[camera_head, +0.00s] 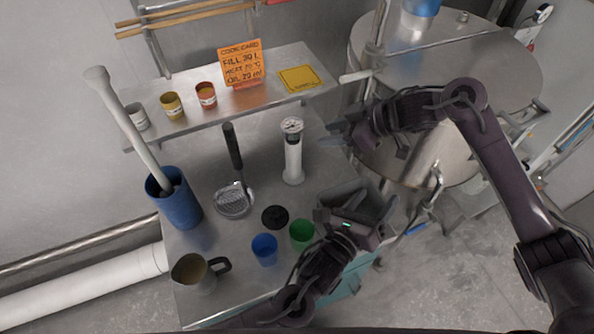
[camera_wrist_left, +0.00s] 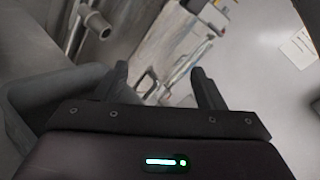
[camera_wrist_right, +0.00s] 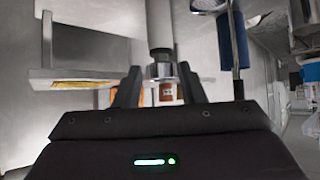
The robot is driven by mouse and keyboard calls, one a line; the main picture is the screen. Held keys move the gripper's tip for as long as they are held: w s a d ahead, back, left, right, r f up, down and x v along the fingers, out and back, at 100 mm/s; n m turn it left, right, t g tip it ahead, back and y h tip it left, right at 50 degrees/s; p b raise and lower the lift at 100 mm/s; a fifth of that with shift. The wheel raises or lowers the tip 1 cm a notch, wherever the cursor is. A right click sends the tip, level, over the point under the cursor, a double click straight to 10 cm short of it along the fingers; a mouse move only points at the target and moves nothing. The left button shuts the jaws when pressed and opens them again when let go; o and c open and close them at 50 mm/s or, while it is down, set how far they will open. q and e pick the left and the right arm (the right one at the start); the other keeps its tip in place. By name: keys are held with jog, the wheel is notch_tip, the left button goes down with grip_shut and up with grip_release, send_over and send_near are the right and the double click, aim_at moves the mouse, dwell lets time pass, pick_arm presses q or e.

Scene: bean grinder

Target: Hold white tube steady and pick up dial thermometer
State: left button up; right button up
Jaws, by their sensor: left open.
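The white tube (camera_head: 293,165) stands upright on the metal table. The dial thermometer (camera_head: 291,126), with a round white face, sits at its top. In the right wrist view the tube (camera_wrist_right: 160,22) hangs in from the top, with its metal-coloured top end ahead between my fingers. My right gripper (camera_head: 338,134) is open and empty, to the right of the tube's top and apart from it. My left gripper (camera_head: 374,205) is open and empty, lower right of the tube near the table's right side. The left wrist view shows neither tube nor thermometer between its fingers (camera_wrist_left: 162,85).
A skimmer (camera_head: 233,200), black disc (camera_head: 275,217), blue cup (camera_head: 265,249), green cup (camera_head: 302,234) and pitcher (camera_head: 195,273) are on the table. A blue container (camera_head: 175,205) stands left. A shelf (camera_head: 190,119) is behind; a large steel vessel (camera_head: 450,150) is right.

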aim_at(293, 164)
pick_arm(q)
jog(key=w+a+f+y, duration=0.2)
jog(key=w+a+y, duration=0.1)
jog(key=w+a, duration=0.1)
jog(key=w+a+f+y, duration=0.1)
jog(key=w+a+y, duration=0.2)
jog(key=a, duration=0.4)
jog(key=w+a+f+y, duration=0.2)
jog(key=w+a+y, duration=0.1)
jog(key=w+a, duration=0.2)
jog(key=shift+a+f+y, duration=0.3)
jog(key=shift+a+f, duration=0.05)
jog(key=shift+a, duration=0.3)
jog(key=x, duration=0.7)
jog(key=shift+w+f, duration=0.1)
jog(key=shift+w, duration=0.2)
jog(key=c, duration=1.3)
jog(key=shift+o, duration=0.2)
pick_arm(e)
jog(key=shift+o, duration=0.3)
